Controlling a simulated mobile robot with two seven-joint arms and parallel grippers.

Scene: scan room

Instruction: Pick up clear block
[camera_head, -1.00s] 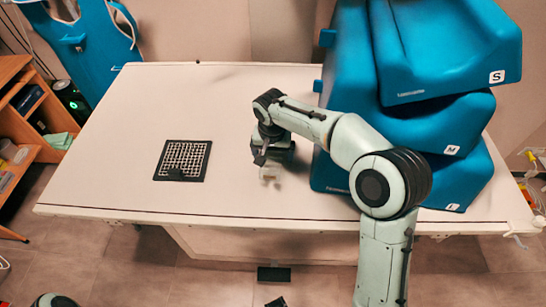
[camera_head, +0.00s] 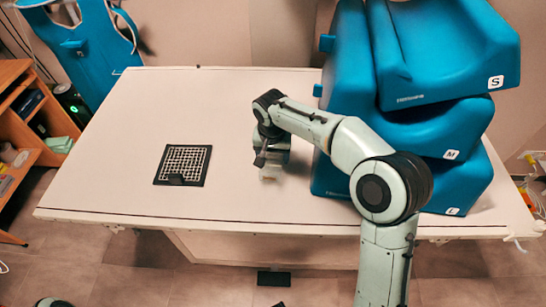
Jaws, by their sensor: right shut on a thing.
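My right gripper (camera_head: 270,163) is above the white table (camera_head: 110,165), pointing down, a little left of the blue padded blocks. It is shut on a small pale, clear-looking block (camera_head: 269,173), whose lower part shows below the fingers. The rest of the block is hidden by the gripper. I cannot tell whether the block touches the table. My left gripper is not in view.
A black tray with a white grid (camera_head: 183,163) lies left of the gripper. Large blue padded blocks (camera_head: 440,110) marked S, M and L are stacked at the right. A wooden shelf (camera_head: 25,120) stands at the far left. The table's left half is mostly clear.

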